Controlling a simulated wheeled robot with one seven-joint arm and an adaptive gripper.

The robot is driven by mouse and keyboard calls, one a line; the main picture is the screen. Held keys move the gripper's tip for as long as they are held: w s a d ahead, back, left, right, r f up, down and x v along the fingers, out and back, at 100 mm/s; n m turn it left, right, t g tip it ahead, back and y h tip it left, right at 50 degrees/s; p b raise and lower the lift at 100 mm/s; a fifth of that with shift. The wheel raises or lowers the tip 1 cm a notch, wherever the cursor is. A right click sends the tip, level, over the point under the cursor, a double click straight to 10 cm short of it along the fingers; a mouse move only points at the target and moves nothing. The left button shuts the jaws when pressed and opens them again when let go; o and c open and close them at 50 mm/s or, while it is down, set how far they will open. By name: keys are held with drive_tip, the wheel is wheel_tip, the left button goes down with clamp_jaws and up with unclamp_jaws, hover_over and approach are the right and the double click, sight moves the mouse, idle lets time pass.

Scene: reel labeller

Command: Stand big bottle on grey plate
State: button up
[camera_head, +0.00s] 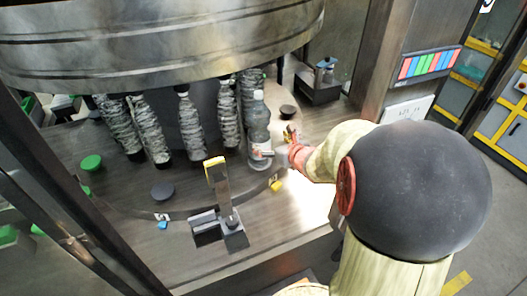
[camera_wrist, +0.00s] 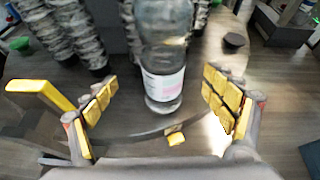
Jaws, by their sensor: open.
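The big bottle (camera_head: 258,135) is clear with a pale label and stands upright on the round turntable, near its front right edge. In the wrist view the bottle (camera_wrist: 163,60) stands upright in the gap between my fingers, its top cut off by the frame. My gripper (camera_wrist: 162,98) is open, with yellow pads to the left and right of the bottle and a gap on each side. In the head view my gripper (camera_head: 289,136) is just right of the bottle, partly hidden by my arm. A dark grey round plate (camera_head: 163,191) lies bare at the turntable's front left.
A yellow-topped post (camera_head: 220,190) rises at the front. A green disc (camera_head: 91,162) is at left and a dark disc (camera_head: 288,111) behind right. A large metal drum (camera_head: 160,45) hangs overhead.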

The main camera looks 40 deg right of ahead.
drive_tip(key=s+a+r+n+g+y, duration=0.1)
drive_tip(key=s+a+r+n+y, duration=0.15)
drive_tip(key=a+n, duration=0.55)
drive_tip(key=s+a+r+n+g+y, duration=0.1)
drive_tip(key=a+r+n+y, duration=0.3)
drive_tip(key=a, duration=0.6)
drive_tip(key=s+a+r+n+g+y, duration=0.1)
drive_tip(key=a+n, duration=0.7)
drive_tip(key=a, duration=0.1)
drive_tip(key=s+a+n+g, duration=0.2)
drive_tip(key=s+a+n, duration=0.2)
drive_tip(key=s+n, duration=0.25)
drive_tip(key=s+d+r+n+g+h, duration=0.1)
drive_tip(key=s+d+n+h, duration=0.3)
drive_tip(key=s+n, duration=0.6)
drive_tip(key=shift+s+n+g+h, duration=0.2)
drive_tip(key=shift+n+g+h, duration=0.3)
drive_tip(key=shift+n, duration=0.35)
drive_tip(key=shift+f, duration=0.1)
wheel_tip(320, 180, down, 14)
drive_tip(key=b, duration=1.4)
drive_tip(key=shift+f+b, duration=0.15)
drive_tip(key=shift+b, duration=0.15)
